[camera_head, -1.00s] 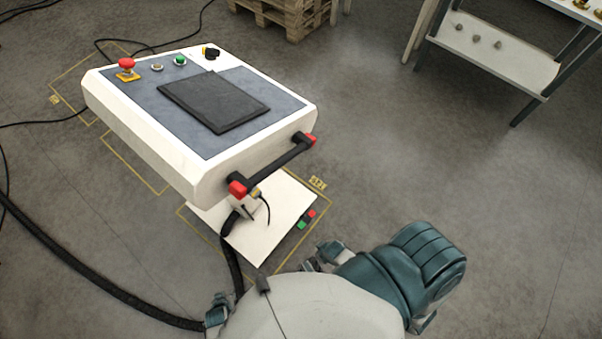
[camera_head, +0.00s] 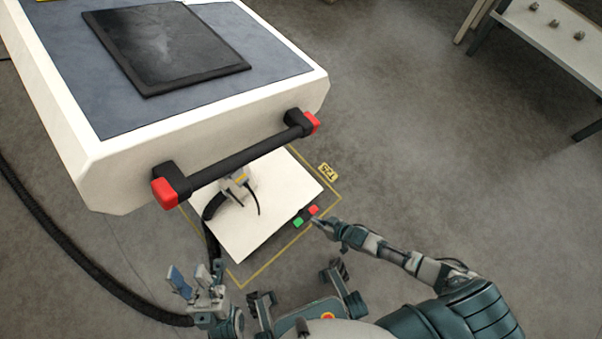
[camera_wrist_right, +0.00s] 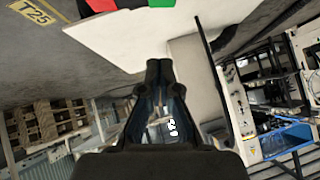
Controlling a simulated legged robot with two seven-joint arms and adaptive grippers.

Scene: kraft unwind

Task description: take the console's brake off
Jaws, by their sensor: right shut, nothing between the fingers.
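The white console (camera_head: 110,160) with a blue-grey top stands at the upper left in the head view. At its white base plate (camera_head: 285,190) are a red pedal (camera_head: 313,210) and a green pedal (camera_head: 298,222). The wrist view also shows the red pedal (camera_wrist_right: 101,5) and the green pedal (camera_wrist_right: 161,3) at its top edge. My right gripper (camera_head: 320,224) is shut and empty, close beside the red pedal; contact cannot be told. Its closed fingertips show in the wrist view (camera_wrist_right: 158,66). My left gripper (camera_head: 196,280) is open and empty, below the console's front edge.
A black handlebar (camera_head: 240,155) with red ends juts from the console's front, above the base. A thick black cable (camera_head: 80,265) curves over the floor at left. A table (camera_head: 560,45) stands at the upper right. The floor between is clear.

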